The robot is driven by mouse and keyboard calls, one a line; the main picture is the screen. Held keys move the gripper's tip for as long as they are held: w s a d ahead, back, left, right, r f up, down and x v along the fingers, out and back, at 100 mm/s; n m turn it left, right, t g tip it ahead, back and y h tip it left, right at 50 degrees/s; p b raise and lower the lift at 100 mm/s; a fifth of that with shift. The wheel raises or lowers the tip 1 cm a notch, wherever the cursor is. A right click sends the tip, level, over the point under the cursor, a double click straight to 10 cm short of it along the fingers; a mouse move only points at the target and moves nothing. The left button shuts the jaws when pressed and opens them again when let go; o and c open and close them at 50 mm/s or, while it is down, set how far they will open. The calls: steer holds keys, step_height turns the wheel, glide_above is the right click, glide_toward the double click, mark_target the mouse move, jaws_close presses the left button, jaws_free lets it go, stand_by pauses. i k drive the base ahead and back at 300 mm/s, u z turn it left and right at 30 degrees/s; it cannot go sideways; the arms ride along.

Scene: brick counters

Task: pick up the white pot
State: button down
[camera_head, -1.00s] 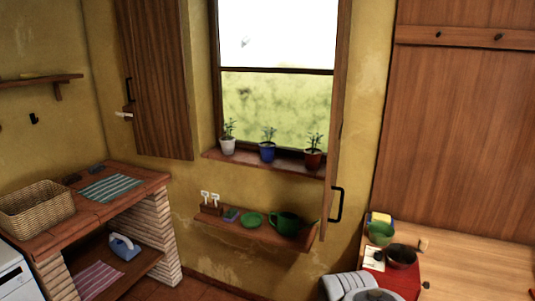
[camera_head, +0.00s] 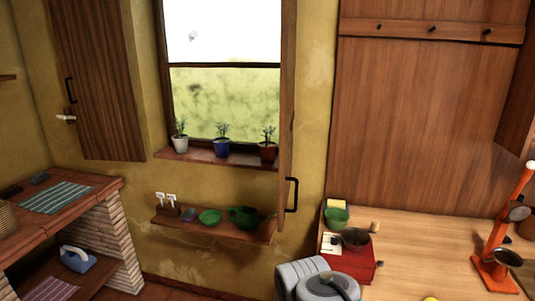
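The white pot (camera_head: 180,144) holds a small green plant. It stands upright at the left end of the wooden windowsill (camera_head: 200,158), in front of the window glass. A blue pot (camera_head: 222,148) with a plant stands to its right. A red-brown pot (camera_head: 267,152) with a plant stands further right, by the open shutter. Nothing hides the white pot. My gripper does not show in the head view.
An open wooden shutter (camera_head: 288,120) juts out right of the sill; another (camera_head: 98,85) stands left. A brick counter (camera_head: 100,188) is left, a wooden worktop (camera_head: 420,265) right.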

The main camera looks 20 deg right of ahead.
mark_target(181, 145)
steer(key=u, duration=0.65)
steer(key=i, duration=2.45)
steer(key=u, duration=0.65)
steer(key=i, duration=0.5)
steer(key=z, duration=0.1)
